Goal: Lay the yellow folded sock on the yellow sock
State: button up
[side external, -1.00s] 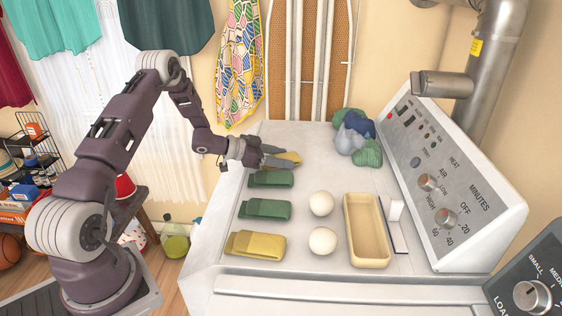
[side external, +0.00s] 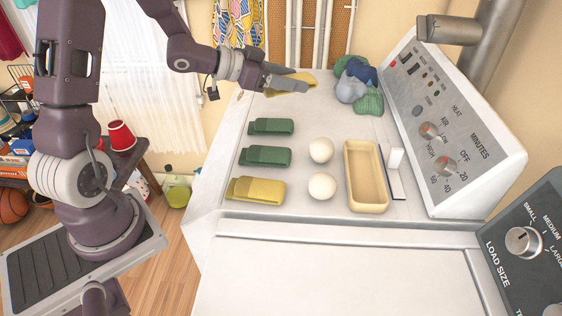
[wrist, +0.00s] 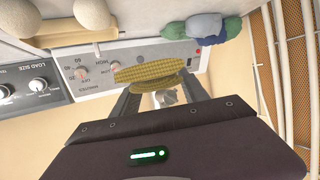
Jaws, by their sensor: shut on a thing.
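My gripper (side external: 298,84) is shut on a yellow folded sock (side external: 302,77) and holds it above the back left of the white top. In the wrist view the ribbed yellow sock (wrist: 148,73) sits between the two fingers (wrist: 160,88). The other yellow sock (side external: 257,191) lies flat and folded at the front left of the top, well apart from my gripper. Two dark green folded socks, one (side external: 265,156) nearer and one (side external: 271,126) farther, lie in the same column between it and my gripper.
Two white balls (side external: 321,150) (side external: 322,186) sit right of the socks, beside a cream tray (side external: 366,207). A pile of blue, grey and green cloth (side external: 358,88) lies at the back. The sloped control panel (side external: 440,120) rises at the right.

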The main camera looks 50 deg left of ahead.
jog(key=s+d, duration=0.4)
jog(key=s, duration=0.1)
jog(key=m+g+h, duration=0.4)
jog(key=m+h, duration=0.2)
send_over(272, 187)
notch_tip(272, 187, down, 10)
jog(key=shift+a+r, duration=0.1)
jog(key=shift+r, duration=0.05)
jog(key=shift+f, duration=0.5)
jog(key=shift+f, duration=0.25)
jog(key=shift+f, duration=0.35)
jog(key=o, duration=1.5)
jog(key=shift+c, duration=0.2)
